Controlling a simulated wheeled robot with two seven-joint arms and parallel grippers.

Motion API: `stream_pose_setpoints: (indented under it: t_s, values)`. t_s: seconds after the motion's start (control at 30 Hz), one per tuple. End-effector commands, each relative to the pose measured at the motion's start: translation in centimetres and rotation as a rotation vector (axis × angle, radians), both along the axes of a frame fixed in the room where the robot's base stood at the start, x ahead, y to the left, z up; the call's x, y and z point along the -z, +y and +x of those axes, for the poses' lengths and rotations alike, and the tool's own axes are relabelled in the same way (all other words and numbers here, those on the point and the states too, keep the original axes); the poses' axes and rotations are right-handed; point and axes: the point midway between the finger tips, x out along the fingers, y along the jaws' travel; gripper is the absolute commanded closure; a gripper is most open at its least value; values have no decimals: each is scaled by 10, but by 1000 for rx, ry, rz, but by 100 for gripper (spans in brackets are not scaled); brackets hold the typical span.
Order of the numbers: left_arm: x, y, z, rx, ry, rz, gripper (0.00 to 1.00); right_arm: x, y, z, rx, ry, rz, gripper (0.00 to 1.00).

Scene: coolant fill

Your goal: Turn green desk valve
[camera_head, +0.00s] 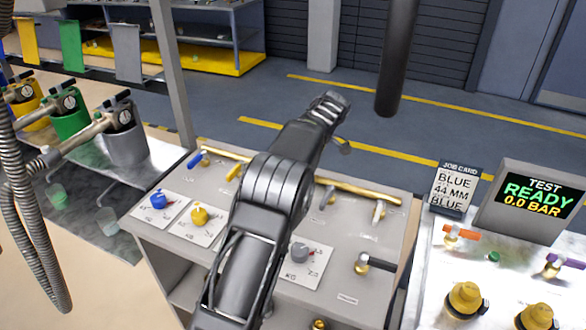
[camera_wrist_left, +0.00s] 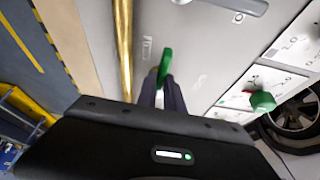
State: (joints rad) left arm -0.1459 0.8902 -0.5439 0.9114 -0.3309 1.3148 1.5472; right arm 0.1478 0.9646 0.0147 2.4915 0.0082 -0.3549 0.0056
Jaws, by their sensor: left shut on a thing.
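The green desk valve handle (camera_wrist_left: 166,62) shows in the left wrist view, beside a brass pipe (camera_wrist_left: 125,45) on the pale desk panel. My left gripper (camera_wrist_left: 163,88) is shut on this handle, its two dark fingers closed around its lower part. A green knob (camera_wrist_left: 262,102) sits on a white dial plate to the right in that view. In the head view my dark arm crosses the middle of the desk and hides the green valve and the fingertips. My right gripper is in neither view.
On the desk are a blue valve handle (camera_head: 196,160), a yellow valve handle (camera_head: 234,172), a blue knob (camera_head: 158,200), a yellow knob (camera_head: 199,215) and a grey knob (camera_head: 299,252). At right stand a job card (camera_head: 455,190) and a test display (camera_head: 532,197) reading READY, 0.0 BAR.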

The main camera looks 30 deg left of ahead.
Motion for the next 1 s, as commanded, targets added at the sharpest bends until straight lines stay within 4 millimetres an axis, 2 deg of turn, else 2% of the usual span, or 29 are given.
stream_pose_setpoints:
  t_s: [0.13, 0.6, 0.63, 0.7, 0.87, 1.0]
  values:
    - [-2, 0, 1, -41, -3, 0, 100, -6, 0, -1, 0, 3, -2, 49]
    - [-1, 0, 1, -60, -4, -1, 100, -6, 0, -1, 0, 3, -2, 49]
    - [-1, 0, 1, -60, -4, -1, 86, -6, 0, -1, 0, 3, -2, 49]
    - [-1, 0, 1, -59, -4, -1, 81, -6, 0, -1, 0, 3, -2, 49]
    - [0, 0, 0, -59, -2, -1, 68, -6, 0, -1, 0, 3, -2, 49]
    - [0, 0, 0, -58, -1, -1, 66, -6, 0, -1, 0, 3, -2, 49]
